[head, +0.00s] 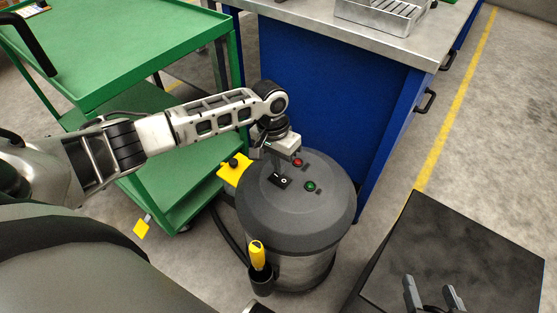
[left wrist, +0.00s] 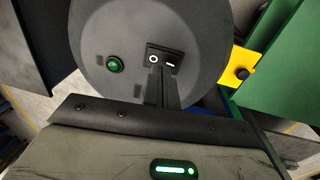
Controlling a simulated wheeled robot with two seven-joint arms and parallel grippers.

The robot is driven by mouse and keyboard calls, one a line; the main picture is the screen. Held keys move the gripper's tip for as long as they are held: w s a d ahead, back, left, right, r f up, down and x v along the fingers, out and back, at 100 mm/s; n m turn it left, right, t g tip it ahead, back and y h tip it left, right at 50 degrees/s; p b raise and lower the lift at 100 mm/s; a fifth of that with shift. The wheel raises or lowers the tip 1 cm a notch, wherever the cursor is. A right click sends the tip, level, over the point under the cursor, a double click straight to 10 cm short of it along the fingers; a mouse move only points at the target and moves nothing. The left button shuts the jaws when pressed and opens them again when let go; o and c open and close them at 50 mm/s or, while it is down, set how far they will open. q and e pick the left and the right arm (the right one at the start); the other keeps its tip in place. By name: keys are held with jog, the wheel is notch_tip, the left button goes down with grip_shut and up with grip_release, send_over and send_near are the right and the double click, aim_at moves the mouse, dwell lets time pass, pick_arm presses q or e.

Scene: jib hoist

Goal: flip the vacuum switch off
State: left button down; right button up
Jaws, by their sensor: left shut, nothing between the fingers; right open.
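The vacuum (head: 335,215) is a round canister with a dark grey lid and a metal body. A black rocker switch (head: 281,182) with white marks is set in its lid, and shows in the left wrist view (left wrist: 151,50) with an O and a bar. My left gripper (head: 276,172) is shut and empty, pointing down at the switch. Its fingertips (left wrist: 160,72) overlap the switch's near edge in the left wrist view; I cannot tell whether they touch. My right gripper (head: 434,292) is open and empty at the lower right, away from the vacuum.
A green button or lamp (head: 310,186) and a red one (head: 297,162) sit beside the switch. A green cart (head: 165,185) stands left, a blue workbench (head: 310,85) behind. A yellow-handled tool (head: 257,254) is at the vacuum's front. A black-topped box (head: 465,250) stands at right.

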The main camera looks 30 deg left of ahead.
aim_at(283, 180)
pick_arm(q)
notch_tip(283, 180, up, 12)
jog(key=d+p, duration=0.1)
jog(key=p, duration=0.2)
jog(key=shift+d+f, duration=0.15)
pick_arm(e)
jog(key=shift+r+g, duration=0.4)
jog(key=shift+r, duration=0.35)
pick_arm(q)
jog(key=shift+s, duration=0.1)
jog(key=s+d+f+m+t+h+p, duration=0.1)
jog(key=s+d+f+t+h, duration=0.15)
jog(key=d, duration=0.35)
jog(key=s+d+f+m+t+h+p, duration=0.1)
jog(key=s+d+f+t+p, duration=0.1)
jog(key=s+d+f, duration=0.3)
jog(key=s+a+r+n+t+y+p, duration=0.1)
jog(key=s+a+r+t+p, duration=0.1)
jog(key=s+r+t, duration=0.4)
jog(key=s, duration=0.2)
jog(key=shift+s, duration=0.4)
pick_arm(e)
jog(key=shift+d+r+g+h, duration=0.3)
jog(key=shift+r+h, duration=0.1)
jog(key=shift+r, duration=0.4)
pick_arm(q)
jog(key=shift+r+y, duration=0.1)
jog(key=shift+y, duration=0.15)
